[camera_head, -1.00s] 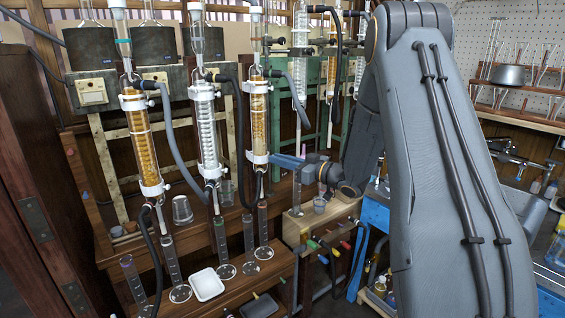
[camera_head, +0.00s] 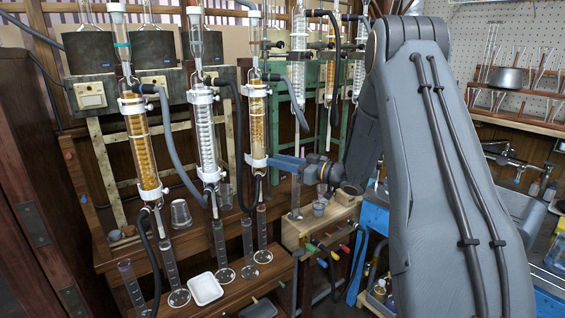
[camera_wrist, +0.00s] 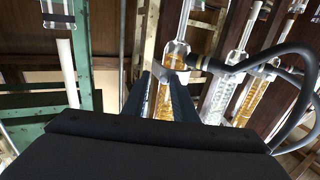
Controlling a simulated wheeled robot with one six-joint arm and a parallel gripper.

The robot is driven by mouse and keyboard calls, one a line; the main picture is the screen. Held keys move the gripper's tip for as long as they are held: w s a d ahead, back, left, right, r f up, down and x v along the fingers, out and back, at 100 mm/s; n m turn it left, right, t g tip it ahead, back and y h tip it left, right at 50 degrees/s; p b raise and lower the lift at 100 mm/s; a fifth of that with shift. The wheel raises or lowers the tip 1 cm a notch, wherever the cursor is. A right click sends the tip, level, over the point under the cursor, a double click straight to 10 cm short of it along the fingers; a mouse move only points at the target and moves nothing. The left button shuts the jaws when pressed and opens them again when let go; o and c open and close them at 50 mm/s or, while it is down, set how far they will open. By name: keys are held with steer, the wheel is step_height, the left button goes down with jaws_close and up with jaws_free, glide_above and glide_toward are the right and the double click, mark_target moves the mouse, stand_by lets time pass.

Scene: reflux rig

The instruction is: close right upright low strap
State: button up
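The right upright (camera_head: 257,122) is an amber-filled glass condenser, the rightmost of three in the front row. Its low strap (camera_head: 256,161) is a white band around its lower end, and I cannot tell whether it is closed. My gripper (camera_head: 274,160) has blue fingers and reaches in from the right at the low strap's height, with its tips close to the strap. In the wrist view my gripper (camera_wrist: 160,92) has its two fingers apart, with amber glass (camera_wrist: 162,101) showing between them. A small grey piece (camera_wrist: 170,63) shows near the tips. Contact cannot be told.
The middle condenser (camera_head: 207,135) and left condenser (camera_head: 140,150) stand to the left. Black hoses (camera_head: 240,150) hang between them. Glass cylinders (camera_head: 263,232) and a white tray (camera_head: 206,289) are below. A wooden block (camera_head: 300,228) with coloured handles is beneath my gripper.

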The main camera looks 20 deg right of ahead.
steer(key=shift+s+a, duration=0.1)
steer(key=shift+a, duration=0.05)
steer(key=v, duration=0.8)
steer(key=shift+b, duration=0.35)
